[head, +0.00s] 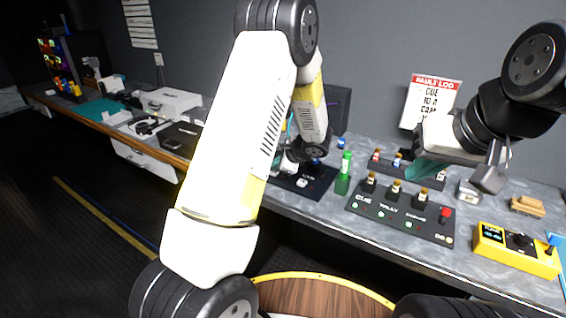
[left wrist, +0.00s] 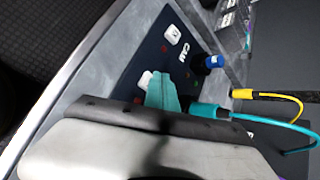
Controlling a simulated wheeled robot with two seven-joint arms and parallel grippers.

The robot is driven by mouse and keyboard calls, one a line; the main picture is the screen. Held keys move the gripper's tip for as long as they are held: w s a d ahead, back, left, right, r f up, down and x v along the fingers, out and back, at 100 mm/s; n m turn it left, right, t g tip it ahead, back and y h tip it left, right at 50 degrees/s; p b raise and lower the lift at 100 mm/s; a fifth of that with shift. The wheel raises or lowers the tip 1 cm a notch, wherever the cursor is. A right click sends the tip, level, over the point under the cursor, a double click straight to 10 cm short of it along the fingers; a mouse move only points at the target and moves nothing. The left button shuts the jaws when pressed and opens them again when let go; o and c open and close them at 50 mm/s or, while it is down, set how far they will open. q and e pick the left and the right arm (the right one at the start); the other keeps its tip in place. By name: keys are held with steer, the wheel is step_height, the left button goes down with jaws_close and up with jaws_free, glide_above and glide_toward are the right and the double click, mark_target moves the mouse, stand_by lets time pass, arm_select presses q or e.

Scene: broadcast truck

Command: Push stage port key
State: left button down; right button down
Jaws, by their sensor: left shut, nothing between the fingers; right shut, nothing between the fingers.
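A dark panel (head: 316,187) lettered CAM lies on the bench; it also fills the middle of the left wrist view (left wrist: 135,65). One white key (left wrist: 173,33) sits by the lettering. Another white key (left wrist: 144,80) is partly covered by the teal fingertips of my left gripper (left wrist: 168,93). I cannot read a stage label on either key. My left gripper (head: 289,162) is shut and empty, low over the panel; I cannot tell whether it touches the key. My right gripper (head: 428,168) is shut and empty above the CUE panel's back edge.
A blue plug (left wrist: 209,62), a yellow plug (left wrist: 243,94) and a teal plug (left wrist: 206,110) stand along the panel. The CUE panel (head: 380,221) and a yellow box (head: 510,256) lie further right. A laptop (head: 180,137) is left.

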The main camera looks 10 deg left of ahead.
mark_target(276, 173)
arm_select(q)
steer(key=shift+f, duration=0.45)
stand_by(0.4)
steer(key=shift+r, duration=3.45)
